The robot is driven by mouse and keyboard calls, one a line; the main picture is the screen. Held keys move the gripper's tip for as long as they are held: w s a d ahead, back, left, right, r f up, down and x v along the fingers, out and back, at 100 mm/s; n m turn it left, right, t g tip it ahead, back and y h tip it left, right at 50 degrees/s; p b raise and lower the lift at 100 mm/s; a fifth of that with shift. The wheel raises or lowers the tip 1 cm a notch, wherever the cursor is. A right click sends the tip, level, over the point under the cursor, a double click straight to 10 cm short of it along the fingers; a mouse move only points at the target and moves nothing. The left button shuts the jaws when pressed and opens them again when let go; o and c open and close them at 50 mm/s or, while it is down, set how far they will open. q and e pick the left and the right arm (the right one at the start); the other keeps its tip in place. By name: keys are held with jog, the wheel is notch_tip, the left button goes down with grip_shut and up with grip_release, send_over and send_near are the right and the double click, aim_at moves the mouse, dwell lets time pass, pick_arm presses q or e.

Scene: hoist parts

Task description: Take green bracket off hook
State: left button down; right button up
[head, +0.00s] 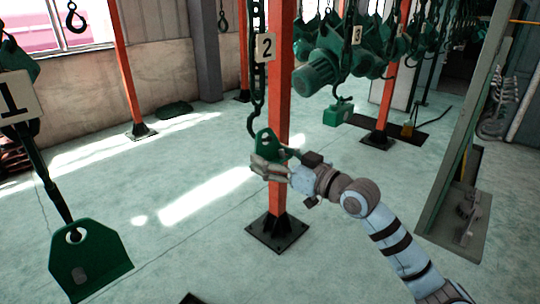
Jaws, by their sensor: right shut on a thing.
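A green bracket (265,142) is at the lower end of the chain marked 2, beside the dark hook (252,122). The hook's tip is close to the bracket's top, and I cannot tell whether it still passes through the bracket's hole. My right gripper (262,168) is shut on the lower part of this bracket, reaching in from the right. Another green bracket (95,270) with a round hole hangs at the front left under the plate marked 1. My left gripper is not in view.
An orange post (279,90) on a dark base plate (277,233) stands right behind the held bracket. Green hoists (320,72) hang at the back right, one above a green block (338,114). The floor at centre left is clear.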

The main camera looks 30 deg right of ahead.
jog(key=shift+s+r, duration=0.1)
dwell(0.3)
jog(key=shift+s+d+r, duration=0.2)
jog(key=shift+s+r, duration=0.1)
jog(key=shift+s, duration=0.3)
jog(key=shift+s+d, duration=0.25)
jog(key=shift+s, duration=0.1)
jog(key=shift+s+d+r+t, duration=0.1)
jog(key=shift+s+r+t, duration=0.2)
jog(key=shift+s, duration=0.3)
jog(key=shift+f, duration=0.1)
